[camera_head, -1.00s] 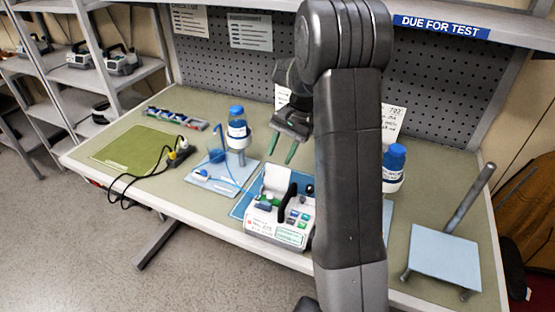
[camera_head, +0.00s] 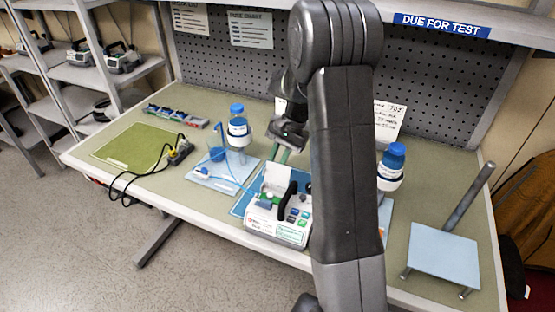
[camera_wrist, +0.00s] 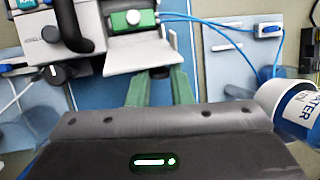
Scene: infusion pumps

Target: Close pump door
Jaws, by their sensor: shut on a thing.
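The infusion pump (camera_head: 280,225) is a white box with coloured buttons and a black handle, standing on a blue mat. Its white door (camera_head: 277,178) stands open, raised at the back left of the pump. My gripper (camera_head: 283,156) is just behind the door's upper edge, its green fingers pointing down. In the wrist view, the door (camera_wrist: 140,54) lies at the tips of the green fingers (camera_wrist: 160,82), and the gripper is shut on it. The exact contact is partly hidden. The pump body (camera_wrist: 60,35) shows at the upper left.
A blue-capped bottle (camera_head: 238,128) stands left of my gripper, with a light-blue tray (camera_head: 215,183) and blue tubing before it. Another bottle (camera_head: 391,167) stands right of my arm. A metal stand (camera_head: 443,255) is at the right, a green mat (camera_head: 135,146) at the left.

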